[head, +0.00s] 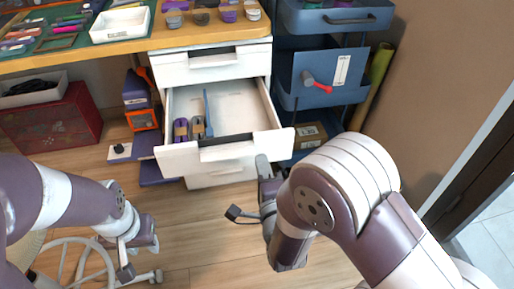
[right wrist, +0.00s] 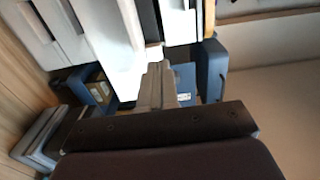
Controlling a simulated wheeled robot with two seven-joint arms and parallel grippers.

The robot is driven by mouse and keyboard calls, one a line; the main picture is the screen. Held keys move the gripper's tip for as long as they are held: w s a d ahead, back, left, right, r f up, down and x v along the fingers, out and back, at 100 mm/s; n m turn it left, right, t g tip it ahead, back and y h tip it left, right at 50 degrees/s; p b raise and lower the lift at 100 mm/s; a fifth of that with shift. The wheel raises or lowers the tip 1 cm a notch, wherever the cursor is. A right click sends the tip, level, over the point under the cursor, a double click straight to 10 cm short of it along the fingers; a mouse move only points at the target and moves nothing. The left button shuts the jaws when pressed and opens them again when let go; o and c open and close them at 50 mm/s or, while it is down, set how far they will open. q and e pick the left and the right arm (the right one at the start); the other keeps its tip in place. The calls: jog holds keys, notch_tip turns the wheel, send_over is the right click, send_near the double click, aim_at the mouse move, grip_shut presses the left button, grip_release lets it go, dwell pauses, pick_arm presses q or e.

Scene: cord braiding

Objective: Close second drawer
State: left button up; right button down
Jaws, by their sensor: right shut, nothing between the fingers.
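The second drawer (head: 225,152) of the white drawer unit is pulled out below the shut top drawer (head: 210,66). Inside it lie purple-and-tan items (head: 181,130) at the left and a blue long-handled tool (head: 208,112). My right gripper (head: 263,166) is shut and empty, just in front of and below the right part of the drawer's front panel. Its grey fingers show in the right wrist view (right wrist: 156,88), beside a white panel; I cannot tell if they touch it. My left gripper (head: 130,258) hangs low at the left, away from the drawer; its fingers are unclear.
A blue cart (head: 325,75) stands close to the drawer unit's right, with a red-handled tool on its side. A wooden desktop (head: 215,30) with a white tray (head: 120,24) is above. A dark red box (head: 55,120) stands at left. The floor in front is mostly clear.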

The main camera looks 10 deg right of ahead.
aim_at(254, 138)
pick_arm(q)
jog(key=shift+f, duration=0.35)
pick_arm(e)
jog(key=w, duration=0.6)
jog(key=shift+w+a, duration=0.15)
jog(key=shift+w, duration=0.1)
pick_arm(q)
jog(key=shift+b, duration=0.3)
